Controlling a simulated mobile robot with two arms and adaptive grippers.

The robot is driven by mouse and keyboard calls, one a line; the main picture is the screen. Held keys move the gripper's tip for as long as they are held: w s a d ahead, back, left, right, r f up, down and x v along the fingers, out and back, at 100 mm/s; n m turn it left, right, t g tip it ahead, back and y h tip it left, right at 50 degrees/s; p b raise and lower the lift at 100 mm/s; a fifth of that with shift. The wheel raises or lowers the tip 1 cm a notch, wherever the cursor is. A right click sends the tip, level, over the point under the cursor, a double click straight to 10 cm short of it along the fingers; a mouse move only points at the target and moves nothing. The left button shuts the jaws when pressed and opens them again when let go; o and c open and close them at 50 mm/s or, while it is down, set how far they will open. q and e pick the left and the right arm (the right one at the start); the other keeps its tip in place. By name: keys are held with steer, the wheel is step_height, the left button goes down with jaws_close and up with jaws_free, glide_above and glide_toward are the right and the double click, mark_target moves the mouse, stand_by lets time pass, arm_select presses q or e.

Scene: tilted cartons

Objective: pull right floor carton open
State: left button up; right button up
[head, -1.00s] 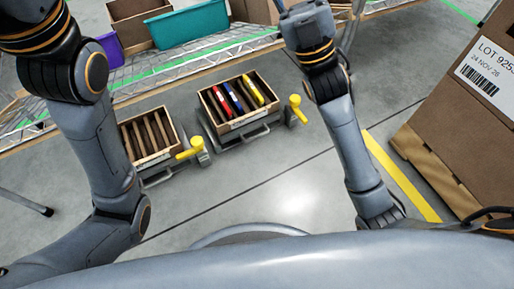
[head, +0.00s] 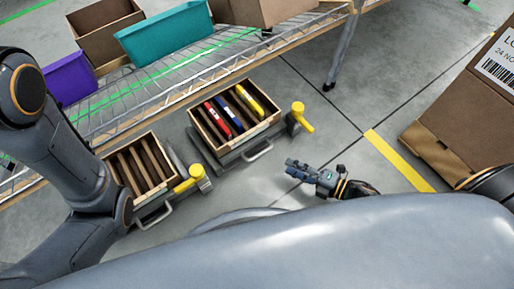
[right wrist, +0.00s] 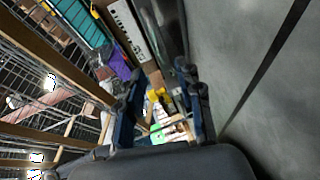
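The right floor carton (head: 232,148) is a brown open box with slats, tilted on a grey stand with a metal handle (head: 257,151) at its front and a yellow knob (head: 301,117) on its right. Red, blue and yellow flat items stand in it. My right gripper (head: 292,169) is to the right of and nearer than the carton, apart from it. In the right wrist view its two fingers (right wrist: 162,108) are spread with nothing held; small coloured things show beyond them, too unclear to name. My left arm comes in at the left; its gripper is out of view.
The left floor carton (head: 148,193), with slats, sits on a similar stand with a yellow knob (head: 197,171). A wire shelf (head: 150,93) behind holds a teal bin (head: 166,35) and purple bin (head: 70,80). A large labelled carton (head: 455,115) stands right. Floor between is clear.

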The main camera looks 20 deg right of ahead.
mark_target(261, 153)
steer(key=b+x, duration=0.5)
steer(key=x, duration=0.6)
steer(key=shift+w+a, duration=0.1)
steer(key=shift+w, duration=0.05)
steer(key=shift+w+a, duration=0.4)
jaws_close()
